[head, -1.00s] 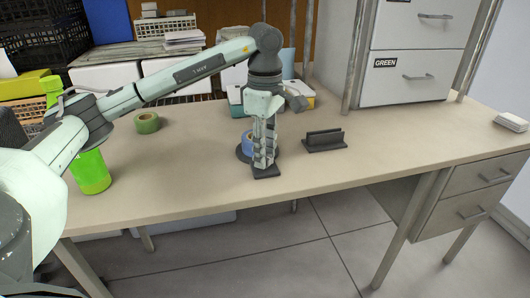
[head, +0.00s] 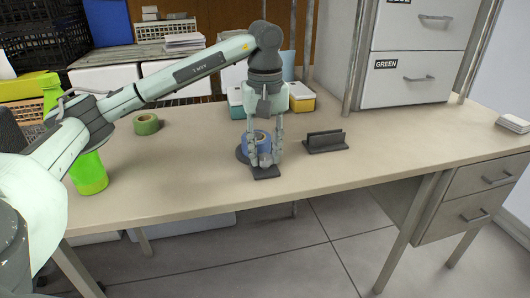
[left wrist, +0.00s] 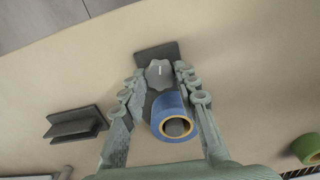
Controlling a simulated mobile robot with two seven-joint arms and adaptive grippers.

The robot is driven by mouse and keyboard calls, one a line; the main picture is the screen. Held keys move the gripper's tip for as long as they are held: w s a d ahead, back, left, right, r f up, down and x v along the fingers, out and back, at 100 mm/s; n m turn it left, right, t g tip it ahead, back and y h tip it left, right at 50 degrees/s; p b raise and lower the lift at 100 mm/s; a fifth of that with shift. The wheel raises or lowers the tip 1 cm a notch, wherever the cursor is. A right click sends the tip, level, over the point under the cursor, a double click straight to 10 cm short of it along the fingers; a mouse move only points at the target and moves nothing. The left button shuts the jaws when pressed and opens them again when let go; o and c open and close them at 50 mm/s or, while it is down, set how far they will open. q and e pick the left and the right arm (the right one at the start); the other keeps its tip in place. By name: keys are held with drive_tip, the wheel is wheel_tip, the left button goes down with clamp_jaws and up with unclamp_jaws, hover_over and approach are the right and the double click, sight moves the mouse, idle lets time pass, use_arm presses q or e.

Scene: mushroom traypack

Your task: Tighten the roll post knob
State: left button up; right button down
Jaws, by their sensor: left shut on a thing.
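The roll post knob (left wrist: 157,82) is grey with a lobed rim and a short white mark on top. In the head view the knob (head: 265,160) shows low between the fingers. My left gripper (head: 265,163) points down from above, its fingertips on either side of the knob, shut on it. The left gripper (left wrist: 157,74) shows the same in the left wrist view. A blue tape roll (left wrist: 170,103) lies beside the knob, between the fingers in that view. A dark base plate (left wrist: 144,55) sits under the knob. My right gripper is not in view.
A dark slotted holder (head: 325,146) stands to the right on the desk (head: 380,150). A green tape roll (head: 146,124) and a green bottle (head: 90,178) are to the left. Boxes and papers line the back. The desk's right part is mostly clear.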

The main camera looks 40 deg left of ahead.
sight(265, 157)
use_arm(q)
drive_tip(key=shift+m, duration=1.1)
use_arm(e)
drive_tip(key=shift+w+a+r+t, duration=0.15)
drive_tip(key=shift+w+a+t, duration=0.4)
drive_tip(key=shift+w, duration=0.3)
use_arm(q)
drive_tip(key=shift+r, duration=0.1)
drive_tip(key=o, duration=1.2)
drive_tip(key=shift+c, duration=0.2)
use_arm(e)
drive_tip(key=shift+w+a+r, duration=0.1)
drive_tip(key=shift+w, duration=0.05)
use_arm(q)
wheel_tip(265, 157, up, 12)
